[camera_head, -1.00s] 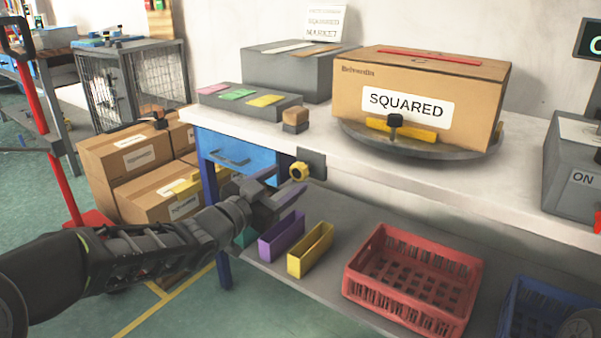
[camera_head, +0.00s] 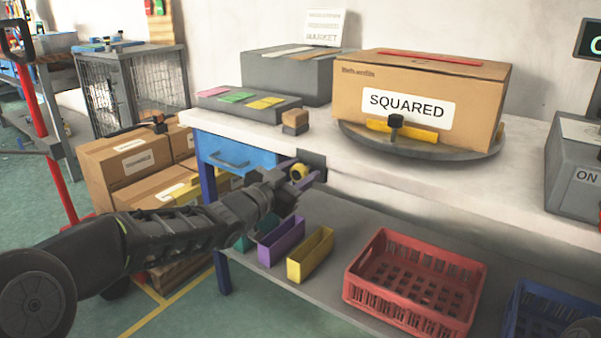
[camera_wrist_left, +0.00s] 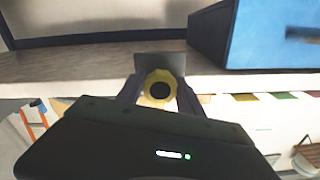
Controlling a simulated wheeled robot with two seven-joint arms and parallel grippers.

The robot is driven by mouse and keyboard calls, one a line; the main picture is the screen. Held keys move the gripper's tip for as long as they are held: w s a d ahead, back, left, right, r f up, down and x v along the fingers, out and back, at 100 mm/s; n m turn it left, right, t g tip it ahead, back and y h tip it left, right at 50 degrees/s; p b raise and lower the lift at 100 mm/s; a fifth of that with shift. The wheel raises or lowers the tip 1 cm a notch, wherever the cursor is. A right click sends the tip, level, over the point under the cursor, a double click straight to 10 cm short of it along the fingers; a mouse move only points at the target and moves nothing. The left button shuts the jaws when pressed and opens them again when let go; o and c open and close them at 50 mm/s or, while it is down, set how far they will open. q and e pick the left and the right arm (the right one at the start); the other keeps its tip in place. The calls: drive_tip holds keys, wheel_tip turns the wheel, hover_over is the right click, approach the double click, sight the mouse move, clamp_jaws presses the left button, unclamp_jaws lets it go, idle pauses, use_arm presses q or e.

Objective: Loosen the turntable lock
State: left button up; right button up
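The turntable lock is a yellow knob (camera_head: 299,171) with a dark centre, on a dark plate (camera_head: 317,160) at the bench's front edge. In the left wrist view the knob (camera_wrist_left: 161,87) sits between the two fingers of my left gripper (camera_wrist_left: 161,97). One finger lies on each side, close to the rim; contact cannot be told. In the head view my left gripper (camera_head: 300,183) is open at the knob and partly covers it. The turntable (camera_head: 420,150) carries a cardboard box (camera_head: 470,105) labelled SQUARED. My right gripper is not in view.
A blue drawer (camera_head: 235,155) is left of the knob. Below, the shelf holds purple (camera_head: 281,243) and yellow (camera_head: 311,254) bins, a red crate (camera_head: 405,300) and a blue crate (camera_head: 535,310). A grey ON box (camera_head: 575,165) stands at the right.

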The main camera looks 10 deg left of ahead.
use_arm(q)
clamp_jaws()
